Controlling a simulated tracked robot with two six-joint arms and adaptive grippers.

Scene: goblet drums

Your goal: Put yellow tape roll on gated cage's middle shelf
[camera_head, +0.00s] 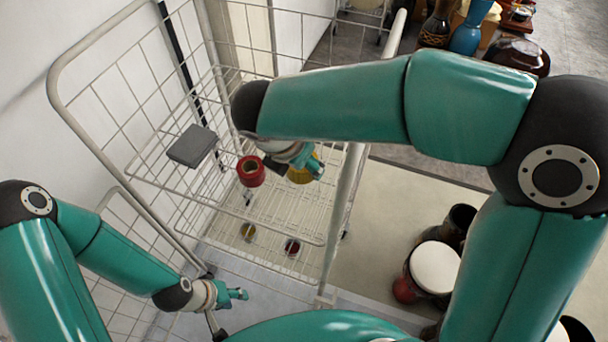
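The gated cage (344,205) is a white wire cart with an open front and wire shelves. The yellow tape roll (299,177) shows in the cage beside a red tape roll (251,172), partly hidden by my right gripper. My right arm reaches over the cage's right side, and my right gripper (314,167) is at the yellow roll, overlapping it in view. Whether its fingers are closed on the roll is hidden. My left gripper (237,294) is outside the cage's front, low down, empty, its fingers apart.
A grey box (192,146) lies on the cage's left side. Lower in the cage are a yellowish roll (248,232) and a dark red roll (291,247). Drums, one with a white top (435,267), stand on the right. A white wall is on the left.

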